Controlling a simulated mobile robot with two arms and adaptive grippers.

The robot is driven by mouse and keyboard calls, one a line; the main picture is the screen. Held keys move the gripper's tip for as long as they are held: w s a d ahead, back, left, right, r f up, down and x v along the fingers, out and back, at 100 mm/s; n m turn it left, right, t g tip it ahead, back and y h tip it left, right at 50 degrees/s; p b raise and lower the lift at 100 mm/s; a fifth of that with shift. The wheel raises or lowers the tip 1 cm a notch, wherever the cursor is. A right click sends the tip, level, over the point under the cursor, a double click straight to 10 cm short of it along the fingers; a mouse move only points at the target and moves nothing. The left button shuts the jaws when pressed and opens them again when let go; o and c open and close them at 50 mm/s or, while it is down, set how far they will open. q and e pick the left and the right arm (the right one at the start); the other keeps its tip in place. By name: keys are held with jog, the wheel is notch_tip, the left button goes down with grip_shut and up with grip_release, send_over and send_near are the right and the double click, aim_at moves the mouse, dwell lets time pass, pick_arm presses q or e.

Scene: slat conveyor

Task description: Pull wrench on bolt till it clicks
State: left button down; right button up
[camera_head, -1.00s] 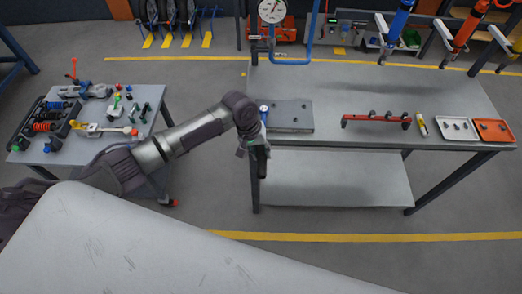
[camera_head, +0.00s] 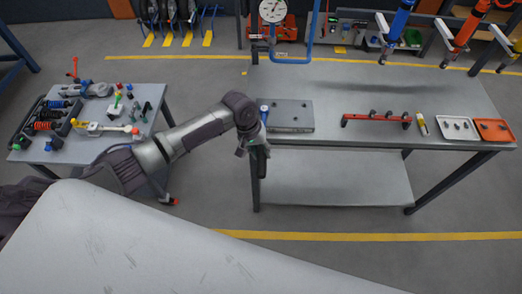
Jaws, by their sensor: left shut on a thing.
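A grey plate (camera_head: 291,116) with several small bolts lies at the left end of the long workbench. A wrench stretches from a blue-topped part (camera_head: 264,109) at the plate's left edge out over the bench's front left corner. Its dark handle (camera_head: 262,163) ends beyond the bench edge, toward me. My left gripper (camera_head: 254,148) comes in from the left and is shut on the wrench handle. Its fingers are small and partly hidden. I cannot tell how the wrench head sits on its bolt. My right gripper is not in view.
On the bench (camera_head: 350,88) are a red rail (camera_head: 377,119), a yellow tool (camera_head: 422,124), a white tray (camera_head: 455,122) and an orange tray (camera_head: 493,131). A side table (camera_head: 100,150) with several parts stands left. A dial gauge (camera_head: 272,11) and blue pipe (camera_head: 308,45) rise behind.

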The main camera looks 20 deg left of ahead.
pick_arm(q)
jog(key=shift+w+a+r, duration=0.1)
jog(key=shift+r, duration=0.05)
jog(key=shift+r, duration=2.4)
